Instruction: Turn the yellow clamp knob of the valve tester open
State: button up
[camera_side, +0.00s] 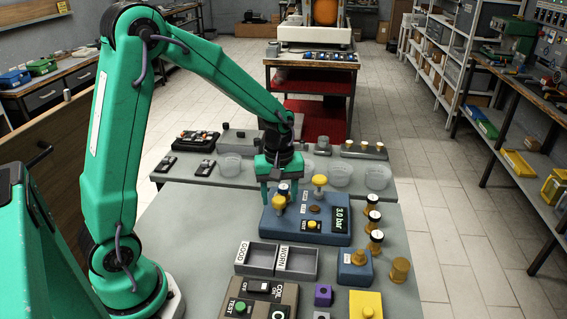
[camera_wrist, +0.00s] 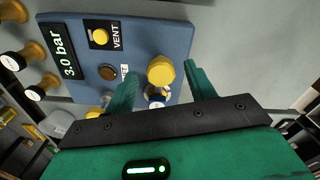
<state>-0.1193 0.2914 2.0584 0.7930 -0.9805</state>
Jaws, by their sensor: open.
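The valve tester (camera_side: 330,238) is a blue box on the bench with a display (camera_side: 339,218) reading 3.0 bar. A yellow knob (camera_side: 279,204) stands at its left side, next to a small white-and-blue topped part (camera_side: 284,187). In the wrist view this yellow knob (camera_wrist: 160,70) lies between my fingertips, with the white-and-blue part (camera_wrist: 157,96) beside it. A second, taller yellow-topped post (camera_side: 319,181) stands at the tester's back. My gripper (camera_side: 279,196) points down over the left side, open around the knob; contact cannot be told. It also shows in the wrist view (camera_wrist: 162,68).
A yellow VENT button (camera_wrist: 100,37) sits on the tester's face. A two-part GOOD and WORN tray (camera_side: 276,262) lies in front. Clear bowls (camera_side: 340,176) and other parts line the back.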

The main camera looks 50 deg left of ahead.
jog(key=shift+f, duration=0.6)
jog(key=c, duration=1)
